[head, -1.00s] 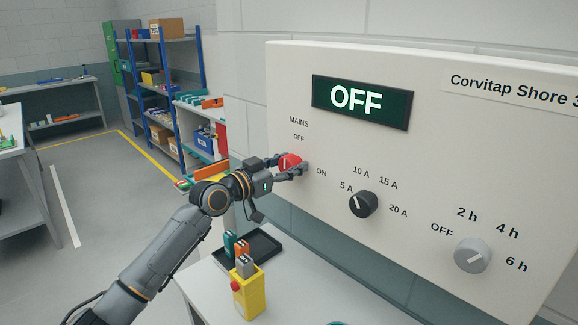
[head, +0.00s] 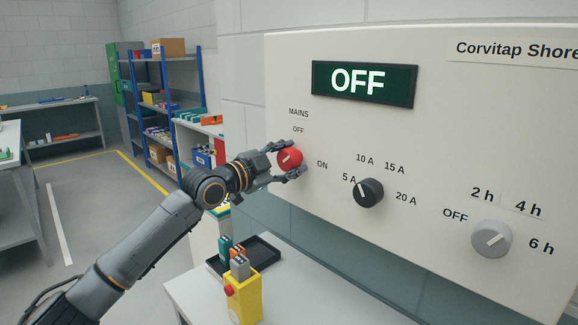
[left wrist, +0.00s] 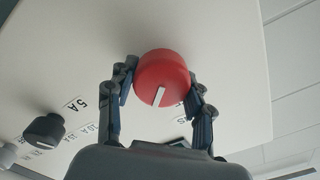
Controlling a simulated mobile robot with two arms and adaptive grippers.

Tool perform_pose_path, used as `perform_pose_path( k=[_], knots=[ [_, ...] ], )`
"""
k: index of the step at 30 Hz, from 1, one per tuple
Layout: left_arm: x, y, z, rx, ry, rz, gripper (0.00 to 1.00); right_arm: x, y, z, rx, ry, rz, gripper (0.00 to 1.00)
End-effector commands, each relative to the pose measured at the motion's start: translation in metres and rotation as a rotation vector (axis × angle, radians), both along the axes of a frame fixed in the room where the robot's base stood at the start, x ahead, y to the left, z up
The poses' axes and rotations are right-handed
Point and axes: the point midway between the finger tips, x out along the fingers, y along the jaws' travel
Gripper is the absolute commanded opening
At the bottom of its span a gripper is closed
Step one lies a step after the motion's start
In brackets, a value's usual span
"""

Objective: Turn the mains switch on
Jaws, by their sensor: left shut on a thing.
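The red mains switch knob (head: 289,158) is on the white panel (head: 440,130), beside the printed labels OFF above it and ON to its right. Its white pointer line is tilted toward the upper right, between the two labels. My left gripper (head: 297,157) is shut on the knob, one finger above and one below. In the left wrist view the red knob (left wrist: 162,78) sits between the two fingers of my left gripper (left wrist: 161,85). The display (head: 363,84) reads OFF. My right gripper is not in view.
A black current knob (head: 369,193) and a grey timer knob (head: 491,239) sit to the right on the panel. Below, a table (head: 300,292) holds a black tray (head: 268,246) and a yellow box (head: 243,300). Shelves (head: 172,52) stand behind at the left.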

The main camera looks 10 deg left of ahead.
Motion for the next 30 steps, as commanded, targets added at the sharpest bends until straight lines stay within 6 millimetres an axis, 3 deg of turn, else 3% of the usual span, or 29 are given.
perform_pose_path(
  k=[15,30],
  knots=[
    [-0.001,0.0,-0.001,0.396,-0.26,0.001,0.2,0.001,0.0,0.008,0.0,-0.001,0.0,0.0],
    [-0.001,-0.001,-0.003,0.599,-0.395,-0.001,0.2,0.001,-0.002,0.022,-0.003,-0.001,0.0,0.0]
  ],
)
